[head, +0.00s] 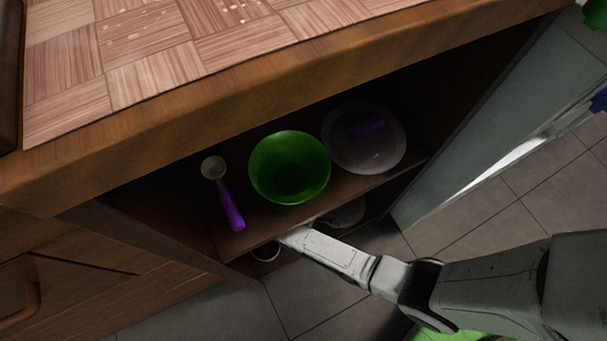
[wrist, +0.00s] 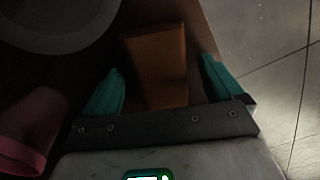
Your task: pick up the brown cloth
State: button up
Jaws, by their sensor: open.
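The brown cloth (wrist: 158,48) shows in the wrist view as a flat-looking orange-brown shape in dim light. It lies ahead of and between the two teal fingers of my gripper (wrist: 161,68). The fingers are apart, one on each side of it. I cannot tell whether they touch it or how deep they reach around it. In the head view my arm reaches under the upper shelf of an open cabinet. The fingertips and the cloth are hidden there.
In the wrist view a pink cup-like thing (wrist: 32,125) and a pale round dish (wrist: 60,45) are at left. In the head view the upper shelf (head: 262,222) holds a green bowl (head: 290,168), a purple-handled scoop (head: 231,205) and a plate (head: 385,155). Tiled floor is at right.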

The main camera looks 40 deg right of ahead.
jog(key=shift+c, duration=0.2)
jog(key=c, duration=1.2)
jog(key=shift+r, duration=0.1)
jog(key=shift+s+d+r+p, duration=0.2)
jog(key=shift+r+p, duration=0.25)
jog(key=shift+p, duration=0.2)
notch_tip(320, 180, up, 7)
jog(key=p, duration=0.4)
jog(key=shift+f, duration=0.15)
jog(key=s+d+p, duration=0.4)
jog(key=s+d, duration=0.8)
jog(key=s, duration=0.3)
jog(key=shift+s+f, duration=0.15)
jog(key=shift+f, duration=0.2)
